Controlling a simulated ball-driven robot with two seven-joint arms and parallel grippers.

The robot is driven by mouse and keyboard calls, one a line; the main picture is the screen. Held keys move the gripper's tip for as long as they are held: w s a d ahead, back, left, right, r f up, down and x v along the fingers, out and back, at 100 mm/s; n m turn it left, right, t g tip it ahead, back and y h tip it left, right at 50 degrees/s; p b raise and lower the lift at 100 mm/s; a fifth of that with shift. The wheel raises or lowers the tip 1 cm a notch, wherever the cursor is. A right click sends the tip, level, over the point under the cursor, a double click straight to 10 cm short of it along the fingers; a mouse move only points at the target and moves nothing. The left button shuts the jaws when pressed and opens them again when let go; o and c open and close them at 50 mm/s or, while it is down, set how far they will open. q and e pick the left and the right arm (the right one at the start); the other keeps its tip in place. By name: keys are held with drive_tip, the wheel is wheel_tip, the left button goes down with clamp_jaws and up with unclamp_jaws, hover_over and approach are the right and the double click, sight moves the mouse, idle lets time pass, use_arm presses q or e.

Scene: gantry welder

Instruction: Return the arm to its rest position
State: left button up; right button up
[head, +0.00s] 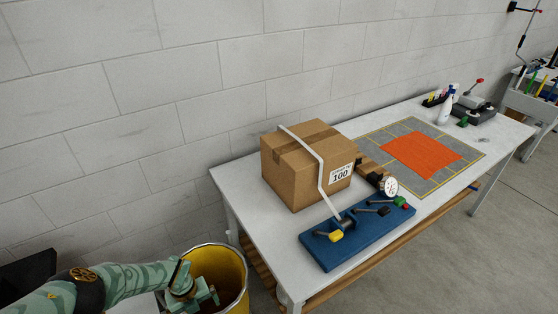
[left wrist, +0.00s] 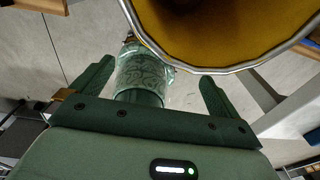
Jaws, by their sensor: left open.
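My left arm, with its patterned green shell, comes in from the lower left in the head view. Its gripper (head: 198,296) is low, by the near side of a yellow bin (head: 226,260) and overlapping its rim in the picture. In the left wrist view my left gripper (left wrist: 158,76) has its two green fingers spread wide apart. Nothing is held between them. A patterned pale green rounded part, which looks like my own body, shows behind the gap. The bin's yellow inside and metal rim (left wrist: 215,70) fill the top. My right gripper is not in view.
A white table (head: 242,207) stands right of the bin. It carries a taped cardboard box (head: 292,180), a blue board with tools (head: 335,254), an orange mat (head: 420,154) and a spray bottle (head: 446,106). A block wall runs behind. Floor is open at the right.

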use_arm(q)
drive_tip(key=s+d+f+n+t+h+b, duration=0.2)
drive_tip(key=s+d+f+n+h, duration=0.25)
drive_tip(key=d, duration=0.35)
drive_tip(key=s+d+f+n+t+h+b, duration=0.25)
drive_tip(key=d+f+n, duration=0.2)
drive_tip(key=d, duration=0.35)
drive_tip(key=s+a+f+n+t+y+b, duration=0.1)
drive_tip(key=s+a+f+n+y+b, duration=0.35)
drive_tip(key=s+a+f+n, duration=0.55)
drive_tip(key=s+a+f+n+g+y+b, duration=0.1)
drive_tip(key=s+a+f+n, duration=0.2)
drive_tip(key=s, duration=0.7)
drive_tip(key=s+a+f+n+g+y, duration=0.2)
drive_tip(key=s+a+f+n, duration=0.1)
drive_tip(key=s, duration=0.7)
drive_tip(key=shift+a+f+n+b, duration=0.3)
drive_tip(key=shift+f+b, duration=0.05)
drive_tip(key=shift+f, duration=0.2)
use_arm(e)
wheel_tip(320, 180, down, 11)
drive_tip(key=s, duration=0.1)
use_arm(q)
drive_tip(key=shift+g, duration=0.25)
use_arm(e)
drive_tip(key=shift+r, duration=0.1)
